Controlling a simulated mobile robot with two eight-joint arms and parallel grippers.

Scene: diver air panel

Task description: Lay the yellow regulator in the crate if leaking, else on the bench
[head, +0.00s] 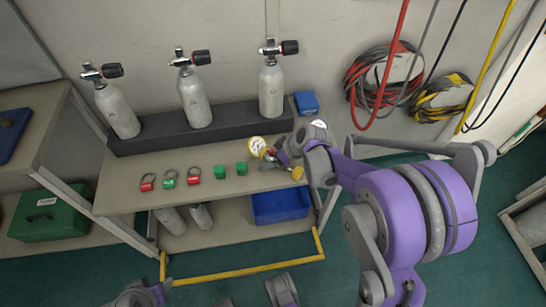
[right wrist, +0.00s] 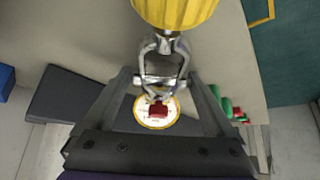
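The yellow regulator lies at the right end of the bench (head: 115,195). Its yellow cap (head: 297,173) and its yellow-rimmed gauge (head: 257,145) show in the head view. In the right wrist view, the yellow cap (right wrist: 175,10) is at the top, the metal yoke (right wrist: 160,80) is in the middle and the gauge (right wrist: 157,121) is below, partly covered by a red part. My right gripper (right wrist: 160,76) has its fingers spread on either side of the yoke. The gauge reading is too small to tell. A blue crate (head: 280,205) is on the lower shelf. My left gripper does not show clearly.
Three grey cylinders with black-knobbed valves (head: 271,88) stand in a dark rack (head: 150,135) along the back. A yellow rail (head: 245,272) runs low in front. Coiled hoses (head: 440,100) hang on the wall.

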